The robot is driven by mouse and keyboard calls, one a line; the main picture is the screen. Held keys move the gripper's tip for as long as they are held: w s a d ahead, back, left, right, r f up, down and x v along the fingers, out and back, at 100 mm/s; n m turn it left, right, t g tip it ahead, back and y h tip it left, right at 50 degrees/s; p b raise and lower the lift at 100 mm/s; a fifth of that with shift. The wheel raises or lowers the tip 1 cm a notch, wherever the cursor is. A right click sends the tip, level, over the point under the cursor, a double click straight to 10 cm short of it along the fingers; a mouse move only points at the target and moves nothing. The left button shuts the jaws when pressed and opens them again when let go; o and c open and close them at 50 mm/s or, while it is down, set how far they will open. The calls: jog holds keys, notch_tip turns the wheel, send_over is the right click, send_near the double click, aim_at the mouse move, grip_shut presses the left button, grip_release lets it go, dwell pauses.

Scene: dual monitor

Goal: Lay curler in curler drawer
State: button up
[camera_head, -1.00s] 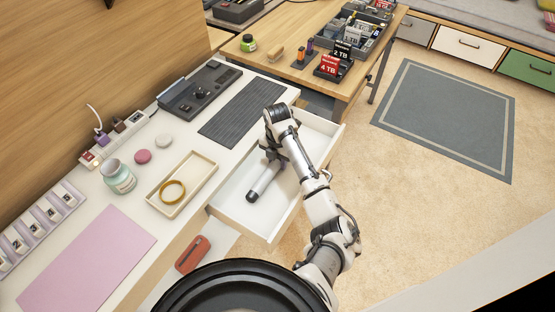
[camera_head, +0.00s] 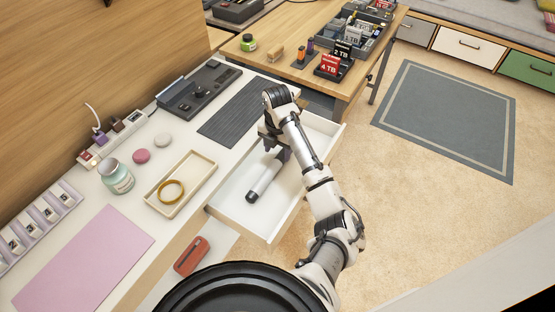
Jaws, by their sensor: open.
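The curler (camera_head: 263,183) is a silver and dark rod lying inside the open white drawer (camera_head: 239,220). Its dark tip points toward the lower left, and its far end is partly hidden by my gripper. My gripper (camera_head: 276,148) is open and sits just above the far end of the curler, over the drawer. My arm comes in from the lower right and crosses the drawer's right side. Whether the fingers still touch the curler cannot be seen.
The white desktop holds a tray (camera_head: 161,201) with a ring, a teal jar (camera_head: 118,177), a dark mat (camera_head: 243,112) and a pink mat (camera_head: 88,259). A red case (camera_head: 191,256) lies below the desk edge. A wooden table (camera_head: 290,70) stands behind the drawer.

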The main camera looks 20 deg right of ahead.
aim_at(277, 160)
notch_tip(277, 160, up, 7)
jog(key=shift+f, duration=0.15)
